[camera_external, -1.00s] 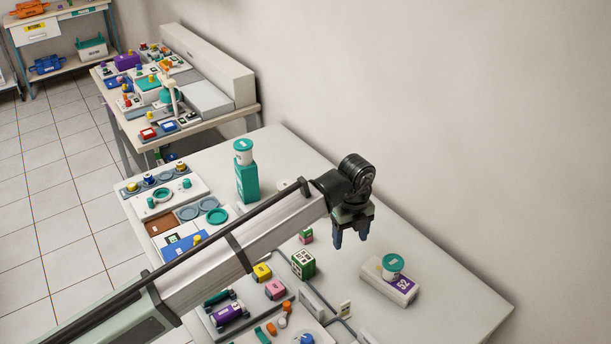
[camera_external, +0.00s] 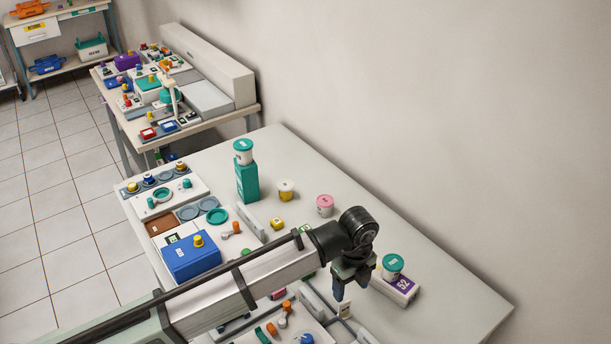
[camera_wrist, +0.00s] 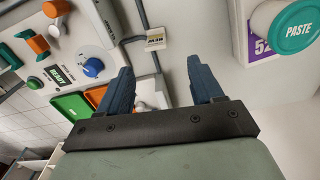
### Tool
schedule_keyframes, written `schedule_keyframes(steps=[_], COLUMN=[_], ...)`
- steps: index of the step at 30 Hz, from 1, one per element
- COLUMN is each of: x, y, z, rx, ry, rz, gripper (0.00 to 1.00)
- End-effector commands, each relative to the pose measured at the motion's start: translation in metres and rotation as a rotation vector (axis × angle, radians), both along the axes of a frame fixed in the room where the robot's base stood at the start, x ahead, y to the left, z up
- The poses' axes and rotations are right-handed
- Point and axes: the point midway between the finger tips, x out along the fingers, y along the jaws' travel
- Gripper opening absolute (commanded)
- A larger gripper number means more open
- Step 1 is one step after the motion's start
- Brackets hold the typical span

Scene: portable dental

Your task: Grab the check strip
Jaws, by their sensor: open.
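A small white tag (camera_wrist: 156,39) with dark printing stands out at the top middle of the wrist view. It may be the check strip, but I cannot read the print for certain. It also seems to show in the external view as a small pale card (camera_external: 345,309) just below my gripper. My gripper (camera_wrist: 159,70) is open, with two dark blue fingers and nothing between them. The tag lies beyond the fingertips, roughly centred on the gap. In the external view my gripper (camera_external: 345,287) hangs over the white table near the card, apart from it.
A white box marked 52 (camera_external: 405,287) with a teal-lidded paste jar (camera_external: 392,263) stands right of my gripper. The table's far right is clear.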

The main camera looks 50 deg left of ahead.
Motion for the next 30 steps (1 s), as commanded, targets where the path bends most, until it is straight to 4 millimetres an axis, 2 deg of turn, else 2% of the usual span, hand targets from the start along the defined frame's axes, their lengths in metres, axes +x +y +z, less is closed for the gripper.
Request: schedule_keyframes(steps=[3, 7, 20, 30], x=[-0.001, -0.001, -0.002, -0.005], y=[0.000, 0.000, 0.002, 0.006], z=[-0.022, -0.039, -0.062, -0.101], rx=[0.000, 0.000, 0.000, 0.000], ry=[0.002, 0.001, 0.001, 0.000], rz=[-0.001, -0.001, -0.001, -0.001], gripper=[0.66, 0.66, 0.66, 0.66])
